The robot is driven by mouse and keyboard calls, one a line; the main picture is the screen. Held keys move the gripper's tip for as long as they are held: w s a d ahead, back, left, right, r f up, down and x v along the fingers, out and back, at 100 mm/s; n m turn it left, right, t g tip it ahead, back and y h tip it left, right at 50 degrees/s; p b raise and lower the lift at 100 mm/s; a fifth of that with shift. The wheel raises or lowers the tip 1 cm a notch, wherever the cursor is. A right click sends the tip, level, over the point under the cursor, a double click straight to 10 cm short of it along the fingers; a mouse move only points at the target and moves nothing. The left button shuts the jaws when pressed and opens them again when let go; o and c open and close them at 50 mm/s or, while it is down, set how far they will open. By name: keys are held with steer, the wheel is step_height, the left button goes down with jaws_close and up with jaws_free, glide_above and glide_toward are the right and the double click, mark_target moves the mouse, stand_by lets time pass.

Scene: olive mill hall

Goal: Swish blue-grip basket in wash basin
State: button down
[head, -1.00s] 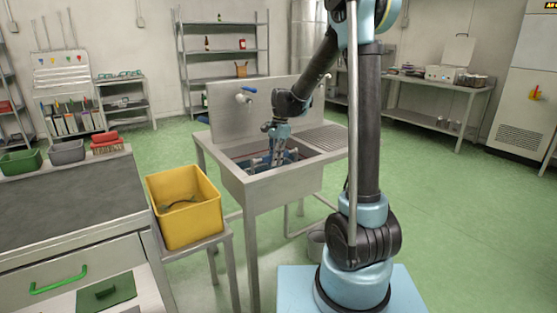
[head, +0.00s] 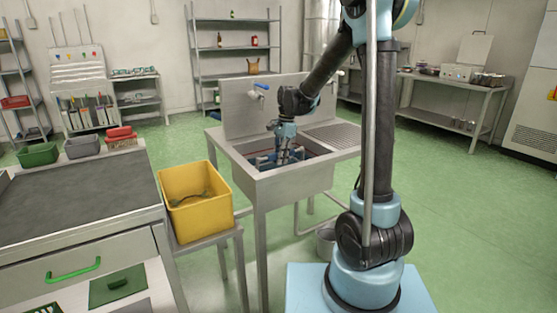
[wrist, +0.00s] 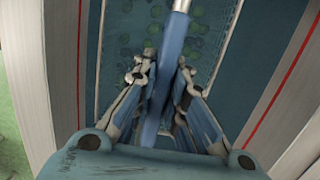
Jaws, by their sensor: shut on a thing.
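The steel wash basin (head: 285,188) stands in the middle of the head view, with a drainboard on its right and a blue-handled tap on its back panel. My gripper (head: 282,158) reaches down into the basin. In the wrist view my gripper (wrist: 165,85) is shut on the blue grip (wrist: 164,90) of the basket. The basket's mesh (wrist: 200,35) lies below the fingers inside the basin, with several greenish round shapes showing in or under it. A red line runs along the basin's inner walls. Most of the basket is hidden in the head view.
A yellow bin (head: 197,202) sits on a low stand left of the basin. A dark-topped counter (head: 75,195) with green, grey and red containers is at the far left. A bucket (head: 326,240) stands under the drainboard. Green floor is clear at right.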

mark_target(294, 153)
steer(key=shift+w+d, duration=0.6)
steer(key=shift+d, duration=0.3)
steer(key=shift+w+d, duration=0.65)
steer(key=shift+d, duration=0.25)
steer(key=shift+w+d, duration=0.6)
steer(key=shift+d, duration=0.3)
steer(key=shift+s+a, duration=0.75)
steer(key=shift+a, duration=0.35)
steer(key=shift+s+a, duration=0.75)
steer(key=shift+a, duration=0.35)
steer(key=shift+s+a, duration=0.75)
steer(key=shift+a, duration=0.35)
steer(key=shift+d, duration=0.1)
steer(key=shift+w+d, duration=0.6)
steer(key=shift+d, duration=0.2)
steer(key=shift+w+d, duration=0.55)
steer(key=shift+d, duration=0.25)
